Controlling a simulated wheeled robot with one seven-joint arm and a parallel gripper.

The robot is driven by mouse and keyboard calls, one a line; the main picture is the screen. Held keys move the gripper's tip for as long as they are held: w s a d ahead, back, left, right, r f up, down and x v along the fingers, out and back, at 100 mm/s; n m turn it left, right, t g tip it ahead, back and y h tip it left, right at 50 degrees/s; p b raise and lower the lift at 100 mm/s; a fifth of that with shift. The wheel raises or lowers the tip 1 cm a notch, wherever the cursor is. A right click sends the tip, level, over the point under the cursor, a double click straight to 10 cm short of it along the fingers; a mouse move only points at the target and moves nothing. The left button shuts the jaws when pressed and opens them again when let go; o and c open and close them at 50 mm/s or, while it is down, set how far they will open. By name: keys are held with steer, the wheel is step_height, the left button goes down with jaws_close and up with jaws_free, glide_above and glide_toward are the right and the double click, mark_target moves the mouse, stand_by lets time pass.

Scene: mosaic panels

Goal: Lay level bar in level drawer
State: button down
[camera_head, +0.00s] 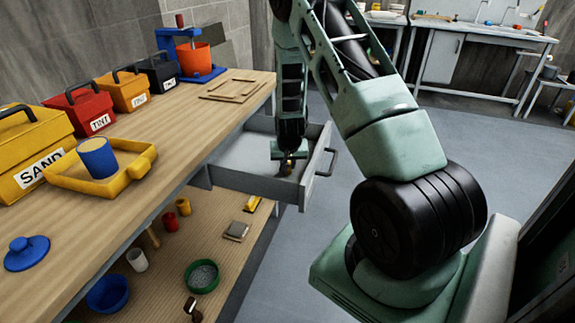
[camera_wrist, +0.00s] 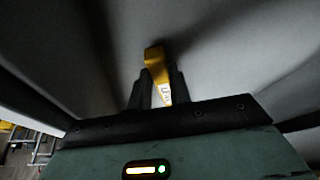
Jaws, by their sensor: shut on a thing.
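My gripper (camera_head: 287,160) reaches down into the open grey level drawer (camera_head: 323,155), which is pulled out from under the wooden bench. In the wrist view my gripper (camera_wrist: 158,92) is shut on the yellow level bar (camera_wrist: 155,58). The bar sticks out past the fingertips, and part of it is hidden between the fingers. In the head view only a small bit of the bar (camera_head: 286,168) shows at the fingers. The bar is inside or just over the drawer; I cannot tell whether it touches the drawer floor.
The bench top (camera_head: 190,130) holds a yellow tray (camera_head: 75,183) with a blue cylinder, labelled boxes (camera_head: 90,110), a blue lid (camera_head: 27,253) and a blue stand with an orange bucket (camera_head: 195,58). A lower shelf (camera_head: 165,265) holds bowls and cups. The drawer walls stand close around my gripper.

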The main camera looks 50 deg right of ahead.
steer(key=shift+f, duration=0.3)
steer(key=c, duration=1.3)
jaws_free()
steer(key=shift+f, duration=0.1)
